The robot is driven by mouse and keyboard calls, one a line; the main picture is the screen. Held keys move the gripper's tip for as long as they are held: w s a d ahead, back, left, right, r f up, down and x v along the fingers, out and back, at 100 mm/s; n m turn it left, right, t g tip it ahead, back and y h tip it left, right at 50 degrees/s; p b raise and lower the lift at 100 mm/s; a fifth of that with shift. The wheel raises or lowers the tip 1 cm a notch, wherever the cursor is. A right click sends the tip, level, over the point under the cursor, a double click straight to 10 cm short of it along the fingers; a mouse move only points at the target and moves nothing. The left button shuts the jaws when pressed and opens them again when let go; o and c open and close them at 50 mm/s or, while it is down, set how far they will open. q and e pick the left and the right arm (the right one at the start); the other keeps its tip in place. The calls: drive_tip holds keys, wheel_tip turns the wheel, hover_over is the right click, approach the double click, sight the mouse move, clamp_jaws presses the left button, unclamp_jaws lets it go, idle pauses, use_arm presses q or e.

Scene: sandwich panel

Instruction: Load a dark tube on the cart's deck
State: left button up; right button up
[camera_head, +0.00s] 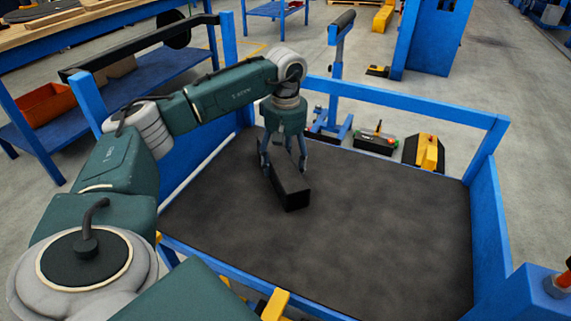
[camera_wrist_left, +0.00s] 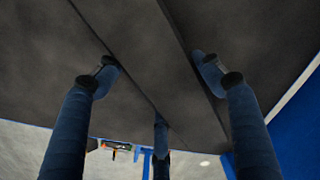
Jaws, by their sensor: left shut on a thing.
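The dark tube (camera_head: 291,192) is a black, square-edged bar over the left-middle part of the cart's dark deck (camera_head: 380,225). It looks level and very low, on the deck or just above it; I cannot tell which. My left gripper (camera_head: 284,168) points down from above and is shut on the tube. In the left wrist view the tube (camera_wrist_left: 150,55) runs lengthwise between the fingers of the gripper (camera_wrist_left: 158,75), over the dark deck (camera_wrist_left: 45,60). My right gripper is not in view.
Blue rails (camera_head: 400,106) and side panels (camera_head: 490,225) border the deck. The deck's right and front parts are bare. A workbench with a red-orange bin (camera_head: 45,106) stands at the left. Beyond the far rail, a yellow-and-black item (camera_head: 425,152) lies on the floor.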

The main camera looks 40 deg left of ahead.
sight(286, 159)
use_arm(q)
drive_tip(key=shift+r, duration=0.15)
drive_tip(key=o, duration=1.9)
drive_tip(key=shift+o, duration=0.2)
wheel_tip(286, 159, up, 6)
drive_tip(key=shift+f+p, duration=0.15)
drive_tip(key=shift+p, duration=0.65)
wheel_tip(286, 159, up, 6)
drive_tip(key=shift+f+p, duration=0.25)
drive_tip(key=shift+p, duration=0.35)
drive_tip(key=shift+r, duration=0.4)
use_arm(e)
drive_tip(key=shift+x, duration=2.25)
